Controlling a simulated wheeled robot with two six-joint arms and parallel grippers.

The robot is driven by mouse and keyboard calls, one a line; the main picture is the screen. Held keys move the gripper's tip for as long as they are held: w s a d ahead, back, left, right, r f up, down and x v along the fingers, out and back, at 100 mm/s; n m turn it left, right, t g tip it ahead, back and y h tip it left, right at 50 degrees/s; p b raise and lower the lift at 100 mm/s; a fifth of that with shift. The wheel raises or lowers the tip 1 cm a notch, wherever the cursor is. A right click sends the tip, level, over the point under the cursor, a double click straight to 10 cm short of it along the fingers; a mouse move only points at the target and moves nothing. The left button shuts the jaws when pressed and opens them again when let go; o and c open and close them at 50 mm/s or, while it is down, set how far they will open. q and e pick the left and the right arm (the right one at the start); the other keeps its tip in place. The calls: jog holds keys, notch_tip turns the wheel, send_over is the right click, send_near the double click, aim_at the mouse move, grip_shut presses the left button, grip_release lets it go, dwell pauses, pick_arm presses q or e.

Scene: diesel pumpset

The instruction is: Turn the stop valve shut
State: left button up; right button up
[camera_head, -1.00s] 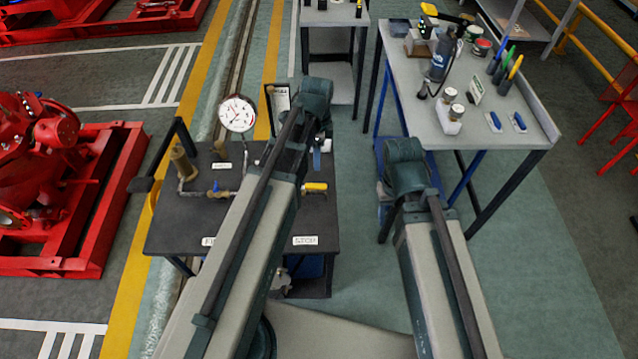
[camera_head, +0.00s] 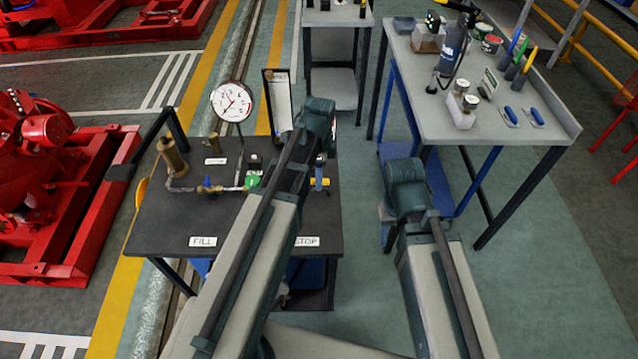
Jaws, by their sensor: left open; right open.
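A dark bench (camera_head: 170,222) carries a pipe run with a pressure gauge (camera_head: 232,101) on a stem and a brass cylinder (camera_head: 173,157). A blue-handled valve (camera_head: 207,186) sits on the pipe above the FILL label (camera_head: 203,241). A green part (camera_head: 253,182) shows beside my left arm. A small yellow handle (camera_head: 320,183) shows to the right of that arm, above the partly hidden STOP label (camera_head: 306,241). The stop valve's body is not clear, and my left arm covers the pipe there. Neither gripper can be made out; only my arm links show.
A grey workbench (camera_head: 500,130) with bottles, tins and hand tools stands at right. A smaller table (camera_head: 333,18) stands at the back. Red machinery (camera_head: 35,190) is at left. A framed sheet (camera_head: 279,100) stands on the dark bench. Green floor between the benches is free.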

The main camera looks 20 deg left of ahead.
pick_arm(q)
jog(key=shift+f, duration=0.4)
grip_shut()
dwell(1.2)
